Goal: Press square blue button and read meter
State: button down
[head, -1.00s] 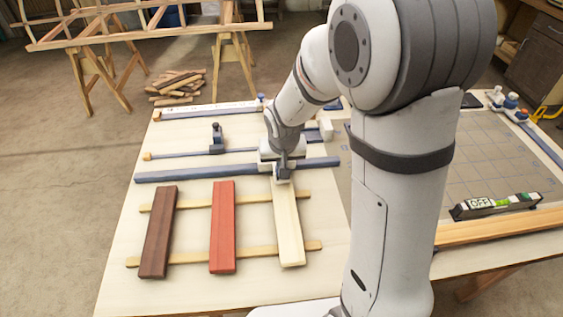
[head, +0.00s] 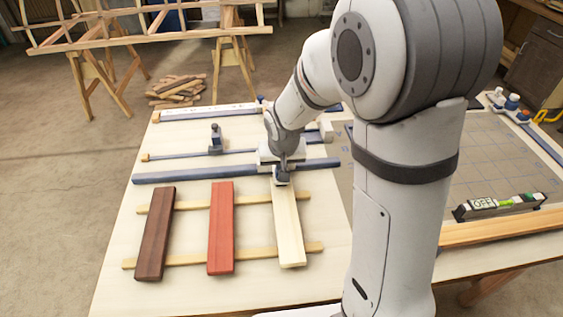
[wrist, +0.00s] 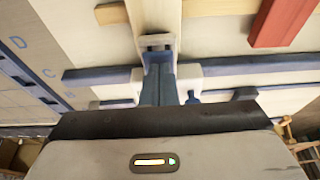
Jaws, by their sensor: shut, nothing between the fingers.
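A long dark meter-like device (head: 500,206) lies at the right of the bench in the head view. Its display reads OFF, and it has a green part near the middle. I cannot make out a square blue button on it. My gripper (head: 282,180) is shut and empty, pointing down at the far end of the pale lath (head: 289,230), well left of the device. In the wrist view, my fingertips (wrist: 157,44) are together over the end of the pale lath (wrist: 154,14). I cannot tell whether they touch it.
A red lath (head: 221,228) and a dark brown lath (head: 155,233) lie left of the pale one across two thin strips. A blue bar (head: 200,173) runs behind them. A gridded mat (head: 490,150) lies right of my arm.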

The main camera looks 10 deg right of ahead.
jog(key=shift+s+d+f, duration=0.1)
jog(key=shift+s+f, duration=0.25)
jog(key=shift+f, duration=0.15)
jog(key=r+p, duration=0.2)
jog(key=r, duration=0.2)
jog(key=shift+w+r+p, duration=0.3)
jog(key=shift+w+p, duration=0.05)
jog(key=shift+p, duration=0.05)
jog(key=b+v, duration=0.1)
jog(key=v, duration=0.9)
jog(key=shift+r, duration=0.2)
jog(key=s+d, duration=0.4)
jog(key=s, duration=0.4)
jog(key=s+d+r, duration=0.1)
jog(key=s+d, duration=0.3)
jog(key=s, duration=0.5)
